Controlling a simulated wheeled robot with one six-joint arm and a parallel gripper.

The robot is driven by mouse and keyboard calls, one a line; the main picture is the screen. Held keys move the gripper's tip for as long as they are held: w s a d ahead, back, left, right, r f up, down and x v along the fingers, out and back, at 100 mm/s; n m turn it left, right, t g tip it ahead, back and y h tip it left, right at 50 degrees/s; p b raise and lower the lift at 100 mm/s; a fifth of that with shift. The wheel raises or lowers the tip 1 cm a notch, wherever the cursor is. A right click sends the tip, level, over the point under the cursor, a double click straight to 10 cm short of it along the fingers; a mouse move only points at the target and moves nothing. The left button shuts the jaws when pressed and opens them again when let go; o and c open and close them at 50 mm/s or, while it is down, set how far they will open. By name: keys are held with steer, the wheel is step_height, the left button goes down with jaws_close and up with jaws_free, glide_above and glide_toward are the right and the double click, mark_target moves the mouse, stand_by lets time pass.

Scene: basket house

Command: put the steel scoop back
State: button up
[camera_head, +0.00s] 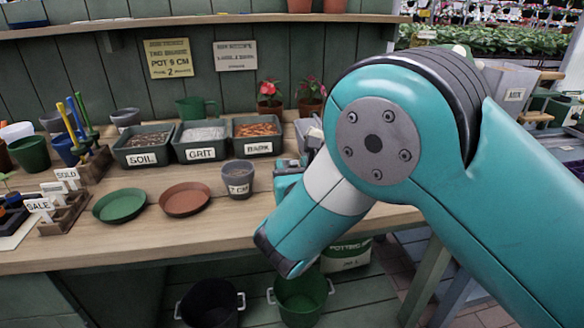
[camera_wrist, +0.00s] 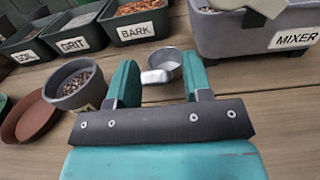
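In the head view my gripper (camera_head: 290,165) is small and mostly behind my own arm, and the scoop cannot be made out there.
A grey tub labelled MIXER (camera_wrist: 250,38) stands close on the right. A grey pot of pebbles (camera_wrist: 75,82) is on the left. Tubs of soil (camera_head: 143,147), grit (camera_head: 200,142) and bark (camera_head: 257,137) line the back. A wooden tool holder (camera_head: 92,165) stands far left.

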steer(key=shift+r, duration=0.1)
steer(key=shift+r, duration=0.1)
steer(key=b+v, duration=0.1)
steer(key=v, duration=0.2)
steer(key=b+v, duration=0.2)
steer(key=v, duration=0.1)
steer(key=b+v, duration=0.2)
steer(key=v, duration=0.2)
steer(key=shift+f, duration=0.35)
steer(key=s+d+f+m+g+h+b, duration=0.1)
steer(key=d+f+m+g+h, duration=0.2)
steer(key=d+m, duration=0.65)
steer(key=s+d+f+m+g+h+b, duration=0.1)
steer(key=d+m+g+h, duration=0.35)
steer(key=d+m, duration=0.5)
steer(key=s+a+r+m+g+y, duration=0.1)
steer(key=s+m+g, duration=0.4)
steer(key=s, duration=0.5)
steer(key=s+r+m+g+y, duration=0.4)
steer(key=s+m, duration=0.4)
steer(key=s, duration=0.2)
steer(key=shift+s+a+g+y, duration=0.4)
steer(key=shift+g+y, duration=0.05)
steer(key=shift+y, duration=0.4)
